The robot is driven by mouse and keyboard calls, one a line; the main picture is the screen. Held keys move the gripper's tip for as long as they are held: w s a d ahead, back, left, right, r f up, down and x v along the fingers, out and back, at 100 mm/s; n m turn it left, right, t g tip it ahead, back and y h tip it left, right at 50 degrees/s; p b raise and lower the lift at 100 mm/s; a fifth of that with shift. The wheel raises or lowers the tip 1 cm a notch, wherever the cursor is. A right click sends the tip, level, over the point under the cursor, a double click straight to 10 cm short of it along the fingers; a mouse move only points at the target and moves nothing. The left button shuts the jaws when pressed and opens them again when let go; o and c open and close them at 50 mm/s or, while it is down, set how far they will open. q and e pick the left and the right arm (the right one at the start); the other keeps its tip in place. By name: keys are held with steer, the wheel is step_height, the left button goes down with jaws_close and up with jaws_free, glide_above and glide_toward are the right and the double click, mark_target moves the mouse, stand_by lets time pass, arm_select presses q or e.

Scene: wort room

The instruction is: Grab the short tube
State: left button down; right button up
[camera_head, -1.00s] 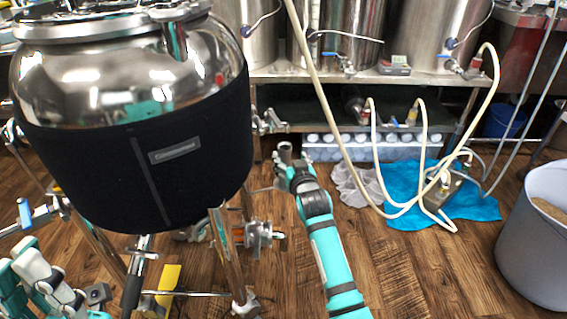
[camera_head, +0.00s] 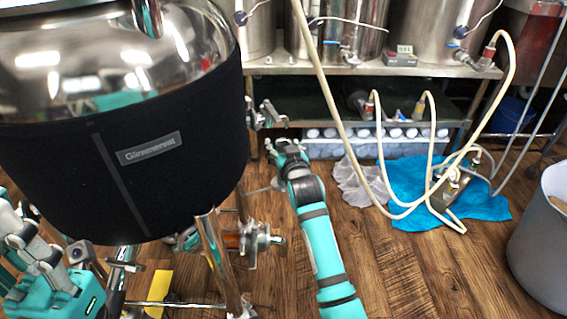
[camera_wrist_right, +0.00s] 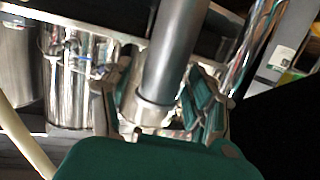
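My right gripper (camera_head: 285,147) reaches forward to the right of the dark-jacketed tank, in front of the low shelf. In the right wrist view a smooth grey tube (camera_wrist_right: 177,50) comes down from the top edge between my right fingers (camera_wrist_right: 155,112). Its lower end has a pale collar. One finger is on each side of it, but I cannot tell if they touch it. In the head view the tube cannot be made out at the gripper. My left gripper (camera_head: 38,245) is at the lower left, beside the tank; its fingertips are unclear.
The jacketed tank (camera_head: 180,185) and its metal leg (camera_head: 217,262) stand close left of my right arm. A steel shelf (camera_head: 350,71) with metal vessels is behind. A blue cloth (camera_head: 408,180) and hoses lie right. A grey bin (camera_head: 540,245) stands far right.

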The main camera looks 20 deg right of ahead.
jaws_close()
stand_by(0.5)
